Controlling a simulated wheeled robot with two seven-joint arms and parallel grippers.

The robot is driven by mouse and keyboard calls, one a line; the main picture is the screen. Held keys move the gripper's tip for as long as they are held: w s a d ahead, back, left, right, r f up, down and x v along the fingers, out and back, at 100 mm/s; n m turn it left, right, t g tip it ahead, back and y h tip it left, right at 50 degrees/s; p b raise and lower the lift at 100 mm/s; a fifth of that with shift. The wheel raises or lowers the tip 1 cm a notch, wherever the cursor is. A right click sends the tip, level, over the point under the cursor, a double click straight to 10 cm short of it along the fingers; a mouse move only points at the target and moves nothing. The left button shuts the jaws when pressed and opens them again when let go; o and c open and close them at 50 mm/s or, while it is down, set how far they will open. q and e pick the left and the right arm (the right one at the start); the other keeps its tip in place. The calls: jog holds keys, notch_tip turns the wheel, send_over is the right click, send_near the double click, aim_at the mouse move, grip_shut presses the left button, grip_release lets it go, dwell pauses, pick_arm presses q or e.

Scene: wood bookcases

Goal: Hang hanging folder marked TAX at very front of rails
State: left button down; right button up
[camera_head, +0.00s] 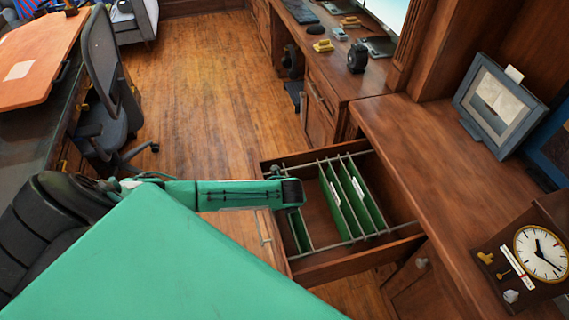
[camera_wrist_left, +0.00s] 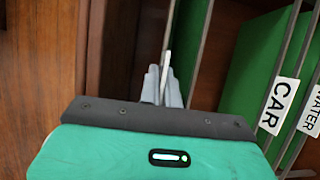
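An open wooden drawer (camera_head: 330,268) with grey metal rails (camera_head: 375,236) shows in the head view. My left gripper (camera_head: 292,195) is over its front end, at the left. A green folder (camera_head: 301,232) hangs below it; the same green shows beside the fingers in the left wrist view (camera_wrist_left: 188,45). The left fingers (camera_wrist_left: 161,88) are close together around a thin pale edge beside that green sheet. I take this to be the top of the TAX folder; its label cannot be read. Farther back hang green folders marked CAR (camera_wrist_left: 279,103) and WATER (camera_wrist_left: 309,112). My right gripper is not in view.
A wooden counter (camera_head: 440,160) runs along the right with a clock (camera_head: 541,252) and a picture frame (camera_head: 498,105). An office chair (camera_head: 108,90) and orange-topped desk (camera_head: 38,55) stand at the left. Open floor (camera_head: 205,90) lies between.

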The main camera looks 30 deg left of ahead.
pick_arm(q)
jog(key=shift+s+d+f, duration=0.1)
jog(key=shift+s+f, duration=0.5)
jog(key=shift+f, duration=0.25)
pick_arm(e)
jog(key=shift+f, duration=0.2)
pick_arm(q)
jog(key=c, duration=1.7)
grip_release()
jog(key=shift+o, duration=0.8)
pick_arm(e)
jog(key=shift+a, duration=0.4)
pick_arm(q)
jog(key=w+v, duration=0.1)
jog(key=v, duration=1.4)
jog(key=shift+w+r, duration=0.25)
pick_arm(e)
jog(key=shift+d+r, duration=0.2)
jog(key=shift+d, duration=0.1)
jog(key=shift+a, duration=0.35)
